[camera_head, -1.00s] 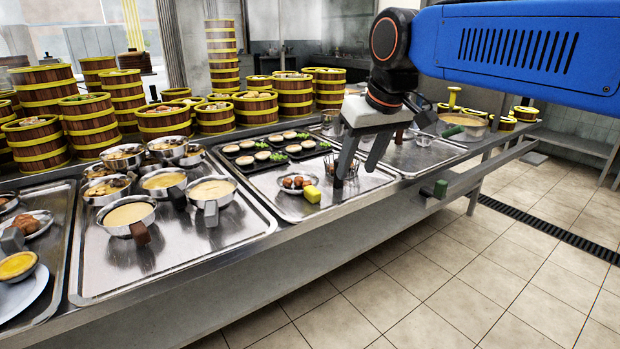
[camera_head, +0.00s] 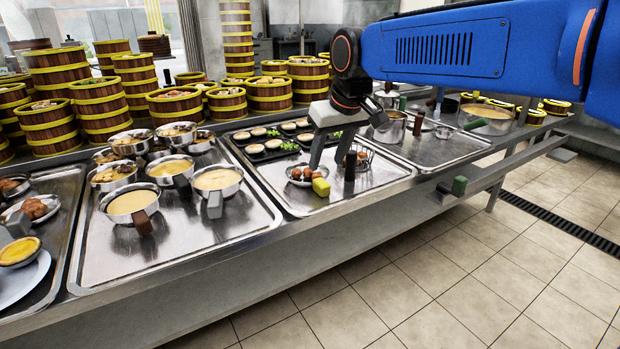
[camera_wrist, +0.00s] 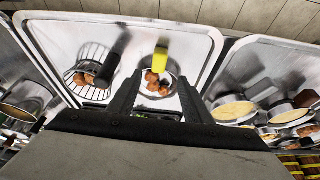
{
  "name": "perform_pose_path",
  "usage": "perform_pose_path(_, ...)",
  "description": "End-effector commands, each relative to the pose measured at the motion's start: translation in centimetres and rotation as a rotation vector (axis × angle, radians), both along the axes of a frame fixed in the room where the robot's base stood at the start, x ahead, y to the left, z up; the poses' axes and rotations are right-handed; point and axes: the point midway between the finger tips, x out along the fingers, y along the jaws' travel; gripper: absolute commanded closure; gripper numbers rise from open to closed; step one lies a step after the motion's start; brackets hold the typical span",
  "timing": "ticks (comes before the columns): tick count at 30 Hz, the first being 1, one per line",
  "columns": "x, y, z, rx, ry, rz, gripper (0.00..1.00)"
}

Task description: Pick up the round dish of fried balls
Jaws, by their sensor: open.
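The round dish of fried balls (camera_head: 296,181) is a small metal dish with a yellow handle (camera_head: 321,187), on the middle metal tray (camera_head: 301,207). Several brown balls lie in it. In the wrist view the dish (camera_wrist: 174,86) shows between my fingertips, its yellow handle (camera_wrist: 160,61) pointing up the picture. My gripper (camera_head: 327,162) is open and empty, just above and slightly right of the dish in the head view. It also shows in the wrist view (camera_wrist: 158,82). I cannot tell whether a finger touches the dish; part of its rim is hidden.
A wire basket (camera_wrist: 93,76) with a black handle and brown balls stands close beside the dish. Black plates of pastries (camera_head: 262,150) sit behind. Soup pans (camera_head: 131,203) fill the left tray; steamer towers (camera_head: 48,112) stand at the back. The tray's front is clear.

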Motion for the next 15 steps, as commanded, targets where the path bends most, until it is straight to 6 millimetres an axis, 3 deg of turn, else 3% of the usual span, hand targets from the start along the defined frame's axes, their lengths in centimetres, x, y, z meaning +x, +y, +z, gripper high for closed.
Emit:
perform_pose_path(3, 0.5, 0.3, -1.6, -0.002, 0.003, 0.0, 0.55)
perform_pose_path(11, 1.0, 0.6, -3.0, -0.001, 0.002, 0.0, 0.55)
perform_pose_path(15, 1.5, 0.7, -4.7, -0.002, 0.003, 0.0, 0.55)
